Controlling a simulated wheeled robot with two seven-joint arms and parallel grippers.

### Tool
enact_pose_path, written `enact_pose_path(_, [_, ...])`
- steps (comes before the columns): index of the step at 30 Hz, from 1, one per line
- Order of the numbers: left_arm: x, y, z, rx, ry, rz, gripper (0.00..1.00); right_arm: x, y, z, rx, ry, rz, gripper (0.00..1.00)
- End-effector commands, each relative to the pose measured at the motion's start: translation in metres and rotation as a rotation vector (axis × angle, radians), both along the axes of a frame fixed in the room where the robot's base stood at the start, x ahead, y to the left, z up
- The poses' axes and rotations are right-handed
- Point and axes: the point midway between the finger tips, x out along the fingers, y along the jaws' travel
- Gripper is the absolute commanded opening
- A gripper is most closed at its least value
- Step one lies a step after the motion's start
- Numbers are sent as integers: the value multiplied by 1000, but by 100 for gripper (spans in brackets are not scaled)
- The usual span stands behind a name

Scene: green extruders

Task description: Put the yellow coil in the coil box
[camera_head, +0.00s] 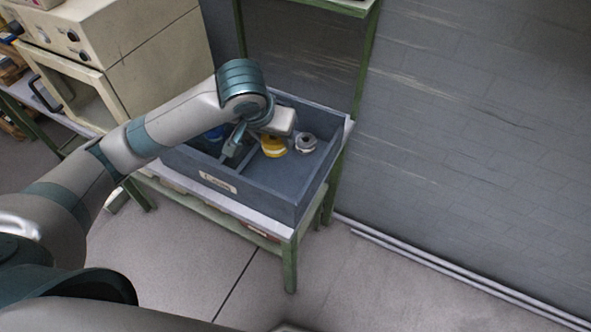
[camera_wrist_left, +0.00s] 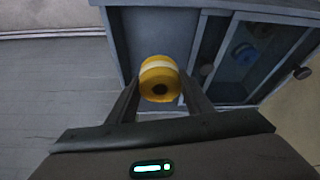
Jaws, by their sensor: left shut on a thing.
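The yellow coil (camera_wrist_left: 158,68) is held between the two fingers of my left gripper (camera_wrist_left: 160,88), with its dark centre hole facing the wrist camera. In the head view the yellow coil (camera_head: 273,147) shows just below my left wrist, within the outline of the blue-grey coil box (camera_head: 262,196). I cannot tell whether it touches the box floor. The fingertips are mostly hidden in the head view by the wrist. My right gripper is not in view.
A grey coil (camera_head: 306,143) is to the right of the yellow one in the box. A blue coil (camera_head: 214,133) is in the left part, beyond a divider. The box stands on a green-legged table (camera_head: 290,262). A beige machine (camera_head: 150,55) is at the left.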

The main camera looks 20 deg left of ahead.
Motion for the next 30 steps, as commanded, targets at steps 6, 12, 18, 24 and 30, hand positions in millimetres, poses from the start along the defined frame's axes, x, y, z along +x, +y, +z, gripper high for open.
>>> enact_pose_path(6, [-11,1,-51,-1,7,7,21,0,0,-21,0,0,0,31])
enact_pose_path(12, [-21,6,-86,7,11,21,21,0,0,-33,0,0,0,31])
enact_pose_path(18, [-26,10,-102,15,14,30,21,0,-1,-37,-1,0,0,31])
enact_pose_path(24, [-27,11,-105,17,14,31,21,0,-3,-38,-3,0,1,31])
enact_pose_path(30, [-27,11,-105,17,14,31,21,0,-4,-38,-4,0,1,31])
